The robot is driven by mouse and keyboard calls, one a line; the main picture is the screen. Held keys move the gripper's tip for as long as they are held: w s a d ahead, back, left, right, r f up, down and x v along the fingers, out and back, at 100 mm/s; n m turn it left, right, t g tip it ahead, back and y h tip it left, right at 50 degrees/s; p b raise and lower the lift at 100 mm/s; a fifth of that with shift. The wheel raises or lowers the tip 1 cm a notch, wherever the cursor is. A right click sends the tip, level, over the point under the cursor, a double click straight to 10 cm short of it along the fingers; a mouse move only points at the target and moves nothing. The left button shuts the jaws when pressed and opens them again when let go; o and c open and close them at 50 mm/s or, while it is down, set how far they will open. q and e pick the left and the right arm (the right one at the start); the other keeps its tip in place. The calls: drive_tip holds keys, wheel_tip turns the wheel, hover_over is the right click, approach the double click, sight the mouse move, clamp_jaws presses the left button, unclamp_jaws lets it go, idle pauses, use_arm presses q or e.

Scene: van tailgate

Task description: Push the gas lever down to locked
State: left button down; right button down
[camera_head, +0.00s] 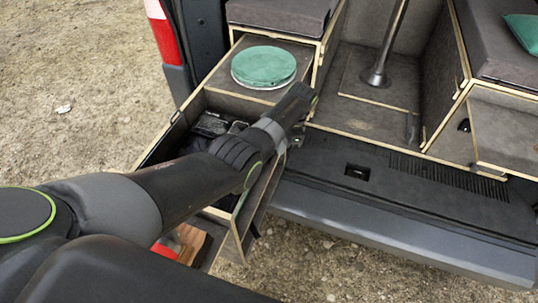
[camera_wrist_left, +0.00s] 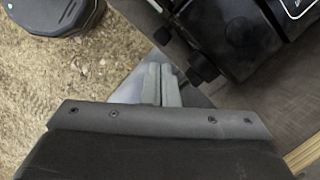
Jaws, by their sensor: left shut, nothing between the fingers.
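My left gripper (camera_head: 297,141) reaches over the pulled-out drawer (camera_head: 241,216) at the van's rear. In the left wrist view its two grey fingers (camera_wrist_left: 160,84) are together, with nothing between them. Just beyond the fingertips, to the upper right, is a dark appliance (camera_wrist_left: 232,38) with black knob-like parts (camera_wrist_left: 203,66). I cannot tell which of these parts, if any, is the gas lever, nor whether the fingers touch it. In the head view my left arm covers part of the drawer, and the lever cannot be made out. My right gripper is not in view.
A round green-topped item (camera_head: 264,66) sits on the panel behind the drawer. A metal post (camera_head: 385,45) stands on the van floor. The black bumper sill (camera_head: 400,185) lies to the right.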

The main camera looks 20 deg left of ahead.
use_arm(q)
drive_tip(key=p+v, duration=0.1)
drive_tip(key=v, duration=1.6)
drive_tip(key=shift+w+d, duration=0.15)
drive_tip(key=shift+d, duration=0.1)
